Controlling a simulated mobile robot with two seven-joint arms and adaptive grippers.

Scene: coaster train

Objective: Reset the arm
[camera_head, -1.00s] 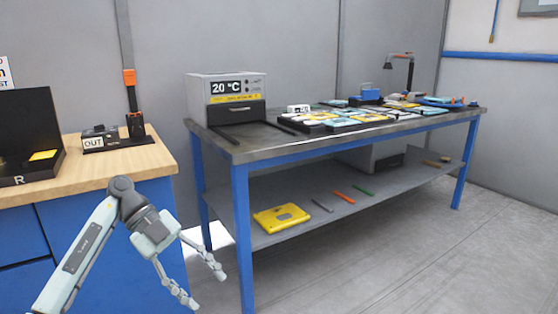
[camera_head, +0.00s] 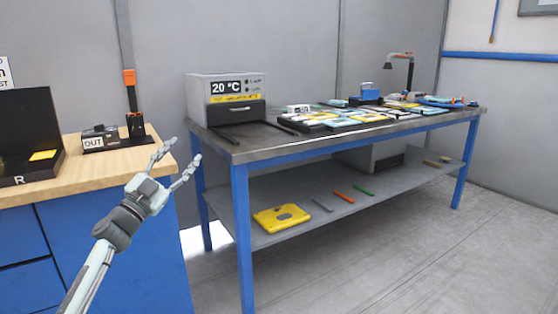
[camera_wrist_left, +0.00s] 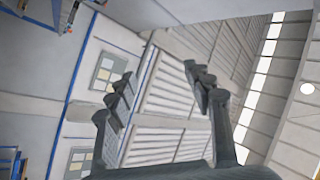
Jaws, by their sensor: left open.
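My left gripper (camera_head: 181,161) is open and empty in the head view. Its fingers point up and to the right, in front of the right edge of the wooden-topped cabinet (camera_head: 110,170). The left wrist view also shows the two fingers of the left gripper (camera_wrist_left: 163,95) spread apart, with only walls and ceiling beyond them. My right gripper is in neither view.
A blue-framed metal workbench (camera_head: 260,152) stands to the right, with a 20 °C oven (camera_head: 226,98) and several small parts on top. A yellow case (camera_head: 281,218) lies on its lower shelf (camera_head: 330,210). Floor (camera_head: 420,265) at the front right is clear.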

